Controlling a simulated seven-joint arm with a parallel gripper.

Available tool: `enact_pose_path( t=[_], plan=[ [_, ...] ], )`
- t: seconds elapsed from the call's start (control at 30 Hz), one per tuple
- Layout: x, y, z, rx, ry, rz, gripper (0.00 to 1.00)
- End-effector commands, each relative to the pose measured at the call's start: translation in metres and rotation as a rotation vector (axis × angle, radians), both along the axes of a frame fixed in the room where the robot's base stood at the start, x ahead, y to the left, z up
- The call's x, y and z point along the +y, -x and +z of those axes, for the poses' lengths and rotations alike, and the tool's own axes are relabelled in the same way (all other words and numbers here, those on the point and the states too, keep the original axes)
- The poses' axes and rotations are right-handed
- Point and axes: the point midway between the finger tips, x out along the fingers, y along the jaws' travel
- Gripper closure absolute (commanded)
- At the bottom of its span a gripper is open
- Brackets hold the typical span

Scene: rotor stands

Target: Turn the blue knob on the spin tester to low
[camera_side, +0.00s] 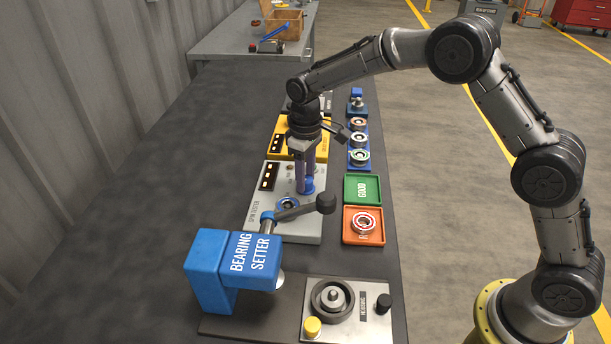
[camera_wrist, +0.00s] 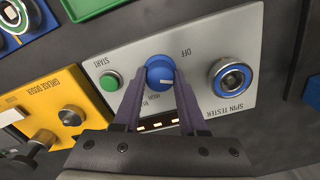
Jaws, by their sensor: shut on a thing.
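The spin tester is a light grey panel (camera_wrist: 215,40) with a blue knob (camera_wrist: 160,70), a green START button (camera_wrist: 111,81) and a round socket holding a ring-shaped bearing (camera_wrist: 231,78). The knob has a white pointer mark. OFF is printed to its upper right, and other labels lie partly hidden beside the fingers. My gripper (camera_wrist: 160,76) is shut on the knob, with one purple finger on each side. In the side view the gripper (camera_side: 305,184) points down onto the knob of the spin tester (camera_side: 256,189).
The blue bearing setter (camera_side: 208,268) and its lever (camera_side: 297,211) stand close in front of the tester. A yellow grease doser (camera_wrist: 66,90) adjoins it. The green GOOD tray (camera_side: 375,190) and an orange tray (camera_side: 350,237) holding a bearing (camera_side: 363,222) lie to the right.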

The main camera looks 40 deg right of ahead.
Motion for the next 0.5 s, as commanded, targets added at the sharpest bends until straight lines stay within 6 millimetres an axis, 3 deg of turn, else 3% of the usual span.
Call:
enact_pose_path(
  t=[0.5],
  plan=[
    [-0.0005, 0.0001, 0.0009, 0.0, 0.0, -0.413, 1.0]
  ],
)
